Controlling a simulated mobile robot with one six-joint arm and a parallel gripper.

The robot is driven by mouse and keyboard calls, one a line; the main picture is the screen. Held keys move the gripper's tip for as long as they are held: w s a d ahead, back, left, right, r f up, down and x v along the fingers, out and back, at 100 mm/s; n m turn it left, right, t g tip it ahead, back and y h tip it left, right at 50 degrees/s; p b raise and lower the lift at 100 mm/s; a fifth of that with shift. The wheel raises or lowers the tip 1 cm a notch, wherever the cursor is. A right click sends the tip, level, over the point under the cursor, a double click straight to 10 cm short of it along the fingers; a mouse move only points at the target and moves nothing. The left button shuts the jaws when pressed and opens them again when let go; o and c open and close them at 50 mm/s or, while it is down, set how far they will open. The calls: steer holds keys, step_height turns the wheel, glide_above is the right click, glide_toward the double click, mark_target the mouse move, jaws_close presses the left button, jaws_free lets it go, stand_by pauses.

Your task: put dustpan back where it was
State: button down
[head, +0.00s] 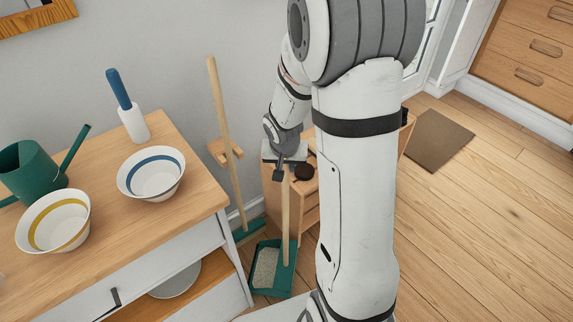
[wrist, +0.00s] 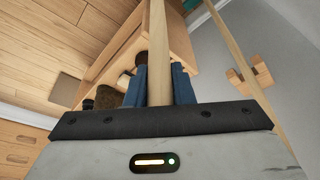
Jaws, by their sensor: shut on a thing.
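The dustpan has a green pan (head: 285,280) with a pale inside and a long, upright wooden handle (head: 286,215). My gripper (head: 284,170) is shut on the upper part of this handle. In the wrist view the handle (wrist: 157,40) runs between the two blue fingers (wrist: 160,88). The pan is low, near the floor; I cannot tell whether it touches. A wooden wall holder (head: 219,147) is to the left of my gripper; it also shows in the wrist view (wrist: 256,75).
A broom with a long wooden handle (head: 221,100) leans beside the wall holder, its green head (head: 250,232) low behind the pan. A wooden cabinet (head: 308,205) with dark round items is close behind my gripper. A counter (head: 200,205) with bowls stands at left.

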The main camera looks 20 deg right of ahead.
steer(key=c, duration=1.3)
jaws_free()
steer(key=shift+o, duration=0.2)
steer(key=shift+r, duration=0.1)
steer(key=p+v, duration=0.3)
steer(key=v, duration=0.9)
steer(key=s+a+r+n, duration=0.2)
steer(key=s+r, duration=0.1)
steer(key=s, duration=0.4)
steer(key=s+a+r+n+g+y, duration=0.1)
steer(key=s+a+r+n, duration=0.1)
steer(key=s, duration=0.6)
steer(key=shift+r+n, duration=0.4)
steer(key=shift+r, duration=0.15)
step_height(320, 180, up, 8)
steer(key=p, duration=0.6)
steer(key=shift+s+p, duration=0.25)
steer(key=shift+p, duration=0.1)
